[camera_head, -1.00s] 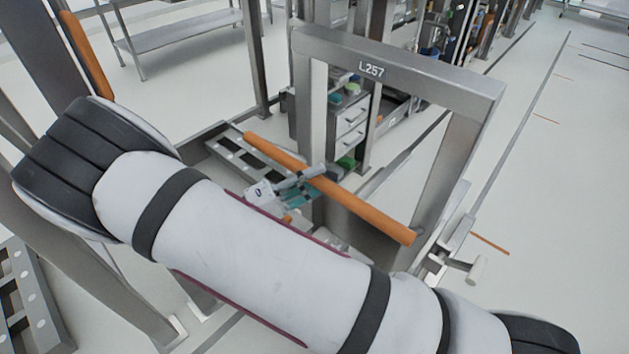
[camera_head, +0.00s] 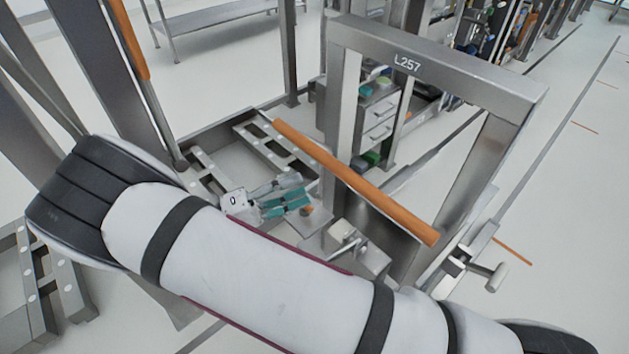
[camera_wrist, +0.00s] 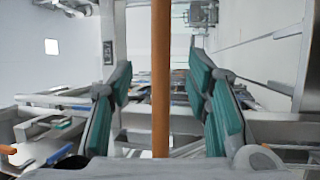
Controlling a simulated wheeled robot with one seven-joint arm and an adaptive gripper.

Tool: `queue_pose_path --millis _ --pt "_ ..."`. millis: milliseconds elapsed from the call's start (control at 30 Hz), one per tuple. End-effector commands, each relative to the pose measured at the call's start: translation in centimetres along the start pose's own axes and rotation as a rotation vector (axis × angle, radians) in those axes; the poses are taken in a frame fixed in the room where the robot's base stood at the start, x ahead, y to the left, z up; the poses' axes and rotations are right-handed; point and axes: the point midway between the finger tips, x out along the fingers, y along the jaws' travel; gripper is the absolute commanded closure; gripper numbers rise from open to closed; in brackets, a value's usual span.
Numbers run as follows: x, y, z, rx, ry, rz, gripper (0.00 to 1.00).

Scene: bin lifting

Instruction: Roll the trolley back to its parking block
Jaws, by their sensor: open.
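A grey metal upright frame marked L257 (camera_head: 440,75) stands at centre right; it appears to be the trolley. An orange handle bar (camera_head: 360,182) runs across its near side. My gripper (camera_head: 303,191), with teal finger pads, is open and empty, to the lower left of the bar and apart from it in the head view. In the wrist view, the orange bar (camera_wrist: 161,100) runs upright in the gap between the spread fingers (camera_wrist: 159,68), apparently beyond them. My arm hides part of the near floor and the frame's lower side. I cannot make out the parking block.
A low rail base with round studs (camera_head: 275,150) lies behind my gripper, and another (camera_head: 45,275) is at lower left. A second orange bar (camera_head: 130,40) is on a post at upper left. Drawers and shelving stand behind. The floor (camera_head: 570,200) at right is mostly clear.

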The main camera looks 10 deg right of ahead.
Motion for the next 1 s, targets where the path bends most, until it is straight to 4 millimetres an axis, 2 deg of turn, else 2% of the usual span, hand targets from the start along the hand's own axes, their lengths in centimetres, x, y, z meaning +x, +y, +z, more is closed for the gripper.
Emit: queue_pose_path --millis 167,467,600,667,867,1000 --pt "-1.4 0.0 0.0 0.001 0.001 0.001 0.55" --pt "-1.6 0.0 0.0 0.000 0.000 0.000 0.55" --pt "-1.6 0.0 0.0 0.000 0.000 0.000 0.87" --pt "-1.6 0.0 0.0 0.000 0.000 0.000 1.00" --pt "-1.4 0.1 0.0 -0.003 -0.007 -0.007 1.00" --pt "0.4 1.2 0.0 -0.040 -0.071 -0.080 1.00"
